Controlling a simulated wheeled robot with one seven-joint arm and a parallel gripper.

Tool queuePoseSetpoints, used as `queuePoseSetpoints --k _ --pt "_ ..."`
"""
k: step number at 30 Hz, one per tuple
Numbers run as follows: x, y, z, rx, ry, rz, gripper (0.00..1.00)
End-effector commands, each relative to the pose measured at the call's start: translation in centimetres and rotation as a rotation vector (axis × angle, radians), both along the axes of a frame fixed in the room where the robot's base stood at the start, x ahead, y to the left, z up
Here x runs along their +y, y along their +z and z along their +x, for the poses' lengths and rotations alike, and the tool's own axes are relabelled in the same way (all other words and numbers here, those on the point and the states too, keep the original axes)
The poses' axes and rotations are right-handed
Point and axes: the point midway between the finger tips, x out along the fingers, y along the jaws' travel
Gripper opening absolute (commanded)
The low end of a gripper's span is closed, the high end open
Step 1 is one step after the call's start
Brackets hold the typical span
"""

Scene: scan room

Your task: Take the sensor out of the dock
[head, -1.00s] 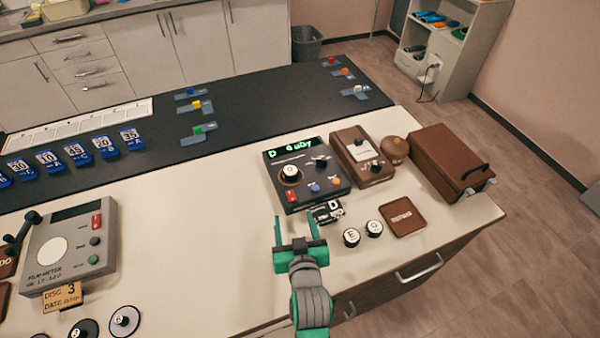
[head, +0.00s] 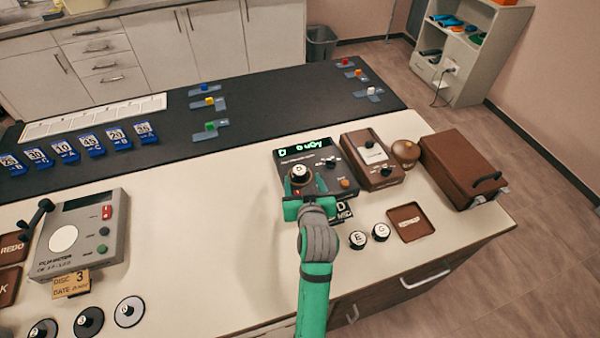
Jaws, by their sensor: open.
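A black console (head: 322,160) with a green lit display stands on the pale counter. On its left part, a round white-topped black piece (head: 298,172) sits in a brown ring. Nothing legible marks a sensor or dock, so I cannot tell for certain whether these are they. My green gripper (head: 304,187) is open over the console's front, its fingers pointing towards the round piece. I cannot tell whether they touch it. The gripper hides the console's lower buttons and part of a small black-and-white block (head: 344,211) marked D.
Right of the console are a brown device (head: 371,160), a brown dome (head: 406,152) and a brown case (head: 462,168). In front lie two round pieces (head: 357,240) (head: 380,232) and a brown tray (head: 410,222). A grey film meter (head: 80,235) stands left; the counter between is clear.

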Motion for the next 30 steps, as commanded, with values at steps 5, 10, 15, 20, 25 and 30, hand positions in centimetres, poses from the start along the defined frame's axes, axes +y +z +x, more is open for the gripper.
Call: queuePoseSetpoints --k 5,10,15,20,25,30 --pt "0.4 -0.6 2.0 0.000 0.001 0.000 0.60" --pt "0.6 -1.5 4.0 0.000 0.000 0.001 0.60" --pt "0.7 -1.8 4.7 0.000 -0.001 0.001 0.60" --pt "0.7 -1.8 4.7 0.000 -0.001 0.001 0.60" --pt "0.7 -1.8 4.7 0.000 -0.001 0.001 0.24" --pt "0.7 -1.7 4.7 -0.001 -0.001 0.001 0.14"
